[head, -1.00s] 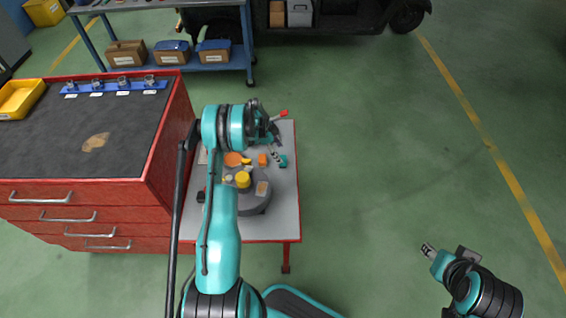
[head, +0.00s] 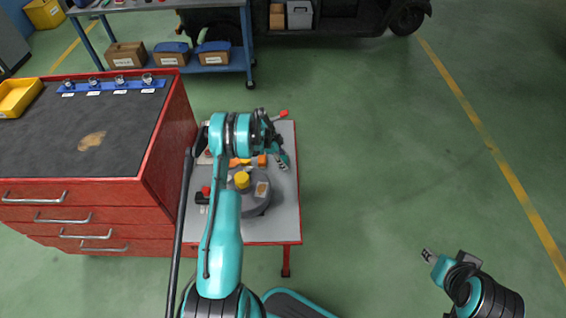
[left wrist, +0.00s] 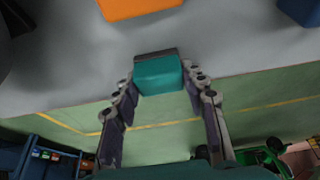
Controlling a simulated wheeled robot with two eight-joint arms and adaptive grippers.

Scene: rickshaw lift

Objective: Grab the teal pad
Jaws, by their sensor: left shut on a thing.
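The teal pad (left wrist: 158,76) is a small block with a dark grey edge in the left wrist view, near the edge of the grey table top. My left gripper (left wrist: 160,84) has one finger on each side of it and is shut on it. In the head view my left gripper (head: 283,160) is at the table's right edge, and the pad is mostly hidden by the fingers there. My right gripper (head: 428,255) is over open floor at lower right, away from the table; its jaw is too small to read.
The grey table (head: 285,215) holds a dark round fixture with a yellow knob (head: 242,180) and orange blocks (head: 262,160). A red drawer cabinet (head: 160,150) adjoins the table on the left. A blue shelf cart (head: 220,60) stands behind. The floor to the right is clear.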

